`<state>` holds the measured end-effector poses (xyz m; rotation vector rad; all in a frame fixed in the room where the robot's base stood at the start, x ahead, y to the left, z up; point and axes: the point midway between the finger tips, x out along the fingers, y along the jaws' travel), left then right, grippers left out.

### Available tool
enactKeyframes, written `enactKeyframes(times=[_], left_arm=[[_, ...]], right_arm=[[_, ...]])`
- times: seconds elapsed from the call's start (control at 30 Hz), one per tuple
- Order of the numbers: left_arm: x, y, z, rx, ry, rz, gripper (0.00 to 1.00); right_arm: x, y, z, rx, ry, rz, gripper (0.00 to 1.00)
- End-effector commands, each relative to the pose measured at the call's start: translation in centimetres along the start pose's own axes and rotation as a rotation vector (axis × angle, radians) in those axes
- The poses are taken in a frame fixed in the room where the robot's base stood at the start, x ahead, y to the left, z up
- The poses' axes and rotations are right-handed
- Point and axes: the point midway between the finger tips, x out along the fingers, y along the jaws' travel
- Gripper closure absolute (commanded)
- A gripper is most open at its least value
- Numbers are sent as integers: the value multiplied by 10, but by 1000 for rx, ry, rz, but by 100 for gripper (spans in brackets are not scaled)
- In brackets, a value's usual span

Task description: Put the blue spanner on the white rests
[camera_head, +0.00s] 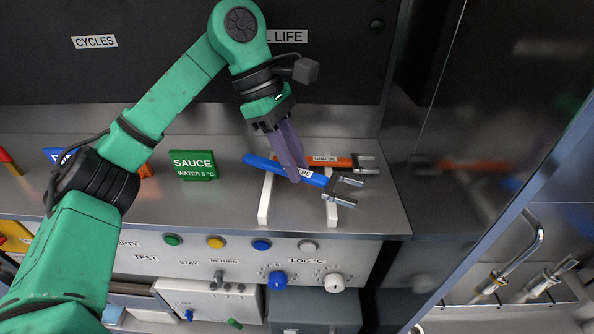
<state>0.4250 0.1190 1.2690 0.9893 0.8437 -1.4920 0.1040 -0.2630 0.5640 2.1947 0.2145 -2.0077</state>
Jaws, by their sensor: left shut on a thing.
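The blue spanner (262,164) has a blue handle with a white label and a grey forked head at its right end. My left gripper (296,176), with purple fingers, is shut on its handle near the middle. The white rests (264,205) are two pale bars on the grey counter; the right one (332,213) shows below the spanner's head. The blue spanner lies across the view of both bars, slanting down to the right; I cannot tell whether it touches them. The fingers hide part of the handle. My right gripper is not in view.
An orange spanner (343,161) lies just behind the blue one. A green SAUCE sign (194,165) stands on the counter (225,205) to the left. Buttons and knobs line the front panel below. A dark glossy panel (465,130) rises at the right.

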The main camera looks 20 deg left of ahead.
Motion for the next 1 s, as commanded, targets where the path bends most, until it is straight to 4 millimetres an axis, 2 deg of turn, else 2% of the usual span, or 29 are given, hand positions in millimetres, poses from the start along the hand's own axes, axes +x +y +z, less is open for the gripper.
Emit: enactKeyframes(times=[0.1, 0.2, 0.4, 0.5, 0.53, 0.57, 0.6, 0.8, 1.0], left_arm=[[20, 0, -9, -4, 0, -4, 100], [30, 0, -13, -1, 0, -1, 100], [32, 0, -14, 0, 0, 0, 100], [36, 0, -15, 0, 0, 0, 100], [35, 0, -15, -1, 1, -1, 62], [34, 0, -15, -1, 1, -1, 50], [34, 0, -15, -1, 1, -1, 43], [34, 0, -15, -1, 1, -1, 43], [27, 1, -14, -1, 0, 1, 43]], right_arm=[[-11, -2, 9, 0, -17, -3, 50], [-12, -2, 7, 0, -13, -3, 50], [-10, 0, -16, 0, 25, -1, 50], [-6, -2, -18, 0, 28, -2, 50], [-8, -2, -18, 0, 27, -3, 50], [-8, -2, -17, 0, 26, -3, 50], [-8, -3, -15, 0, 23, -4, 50], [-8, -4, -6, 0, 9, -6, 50], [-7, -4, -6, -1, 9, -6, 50]])
